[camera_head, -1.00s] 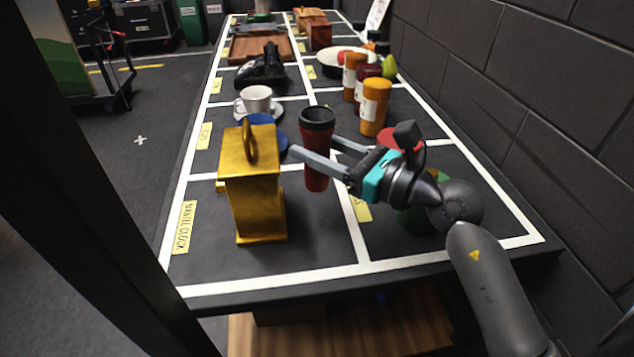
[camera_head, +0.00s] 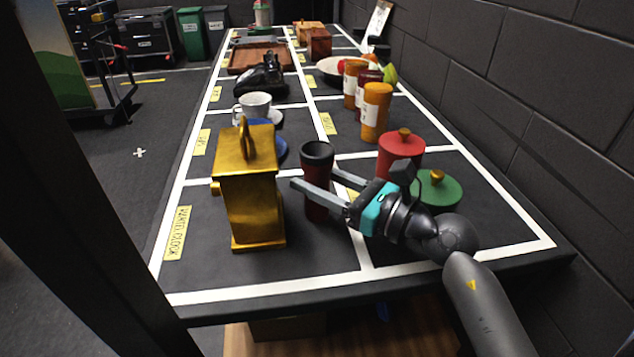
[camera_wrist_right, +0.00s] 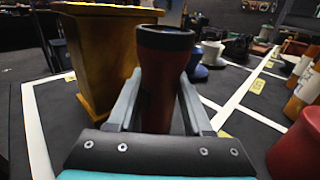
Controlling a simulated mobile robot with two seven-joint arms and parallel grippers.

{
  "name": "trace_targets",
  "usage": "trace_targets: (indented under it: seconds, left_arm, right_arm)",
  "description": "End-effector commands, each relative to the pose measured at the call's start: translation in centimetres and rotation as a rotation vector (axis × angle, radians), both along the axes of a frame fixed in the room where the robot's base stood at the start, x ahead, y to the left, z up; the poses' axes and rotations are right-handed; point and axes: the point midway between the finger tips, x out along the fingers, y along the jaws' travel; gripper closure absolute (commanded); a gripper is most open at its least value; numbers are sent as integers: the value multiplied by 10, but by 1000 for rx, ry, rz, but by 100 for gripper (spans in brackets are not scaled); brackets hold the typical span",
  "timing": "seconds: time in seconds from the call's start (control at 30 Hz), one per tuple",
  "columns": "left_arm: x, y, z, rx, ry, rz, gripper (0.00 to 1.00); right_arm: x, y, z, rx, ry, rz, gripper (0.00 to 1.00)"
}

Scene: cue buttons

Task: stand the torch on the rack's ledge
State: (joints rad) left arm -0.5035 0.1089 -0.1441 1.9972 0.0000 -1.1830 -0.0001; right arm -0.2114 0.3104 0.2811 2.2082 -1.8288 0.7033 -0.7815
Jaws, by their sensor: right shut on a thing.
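The torch (camera_head: 317,185) is a dark red cylinder with a wider black head, upright with its head up. It stands out above the black table, right of the gold mantel clock; I cannot tell whether its base touches the table. My right gripper (camera_head: 314,181) is shut on its body from the right. In the right wrist view the torch (camera_wrist_right: 165,85) sits between both fingers, its lower part hidden by the gripper. My left gripper is not in view. I cannot make out a rack or its ledge.
The gold clock (camera_head: 250,195) is close on the left. A red canister (camera_head: 400,150), a green-lidded one (camera_head: 437,190) and orange bottles (camera_head: 375,112) are on the right. The front cell has bare room.

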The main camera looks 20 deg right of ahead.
Motion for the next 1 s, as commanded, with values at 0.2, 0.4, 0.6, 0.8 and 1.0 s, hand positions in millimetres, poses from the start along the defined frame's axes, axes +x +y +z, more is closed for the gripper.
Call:
trace_targets:
  seconds: [0.2,0.4,0.6,0.8,1.0]
  left_arm:
    - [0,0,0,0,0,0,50]
    - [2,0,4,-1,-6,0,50]
    - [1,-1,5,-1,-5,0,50]
    - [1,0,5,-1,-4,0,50]
    - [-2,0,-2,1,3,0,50]
  right_arm:
    - [0,0,1,1,-3,0,100]
    - [0,0,-3,0,0,0,49]
    - [0,0,-2,0,0,0,37]
    - [0,0,-1,0,0,0,37]
    - [-11,-6,-1,-1,3,-1,37]
